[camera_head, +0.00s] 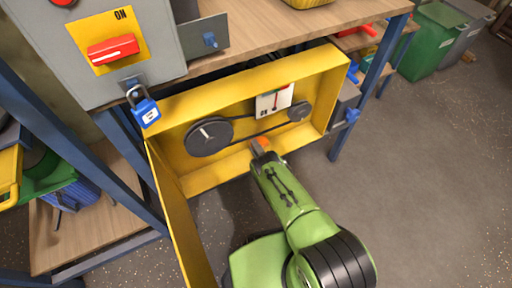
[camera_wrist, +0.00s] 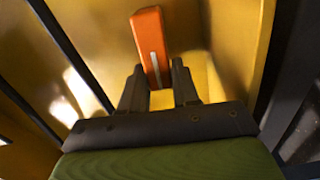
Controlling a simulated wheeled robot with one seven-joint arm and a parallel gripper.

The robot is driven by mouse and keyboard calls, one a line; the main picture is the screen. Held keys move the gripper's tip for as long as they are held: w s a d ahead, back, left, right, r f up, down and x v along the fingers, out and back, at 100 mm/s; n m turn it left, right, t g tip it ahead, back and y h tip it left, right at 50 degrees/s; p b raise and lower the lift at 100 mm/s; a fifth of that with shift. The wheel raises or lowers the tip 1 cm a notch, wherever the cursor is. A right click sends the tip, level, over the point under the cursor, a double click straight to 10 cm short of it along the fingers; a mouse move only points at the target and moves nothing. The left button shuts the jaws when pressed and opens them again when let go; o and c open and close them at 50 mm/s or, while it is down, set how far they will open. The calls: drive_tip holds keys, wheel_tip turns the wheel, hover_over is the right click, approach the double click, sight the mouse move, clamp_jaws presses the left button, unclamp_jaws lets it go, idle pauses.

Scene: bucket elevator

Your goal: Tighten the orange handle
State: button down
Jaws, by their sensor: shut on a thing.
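The orange handle (camera_wrist: 149,35) stands out inside the yellow box in the wrist view, with a pale strip on its near face. My gripper (camera_wrist: 159,78) has a dark finger on each side of the handle's lower end and is shut on it. In the head view, only a small piece of the orange handle (camera_head: 261,143) shows at the tip of my green arm, below the belt. The fingers are mostly hidden by the arm in that view.
The open yellow box (camera_head: 240,98) holds a large pulley (camera_head: 209,136), a small pulley (camera_head: 299,111) and a belt. Its door (camera_head: 172,215) hangs open at left. A blue padlock (camera_head: 145,110) hangs below the grey switch panel with a red switch (camera_head: 113,49). Floor at right is clear.

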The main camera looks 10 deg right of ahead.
drive_tip(key=shift+f+n, duration=0.15)
drive_tip(key=shift+n, duration=0.45)
drive_tip(key=c, duration=0.9)
unclamp_jaws()
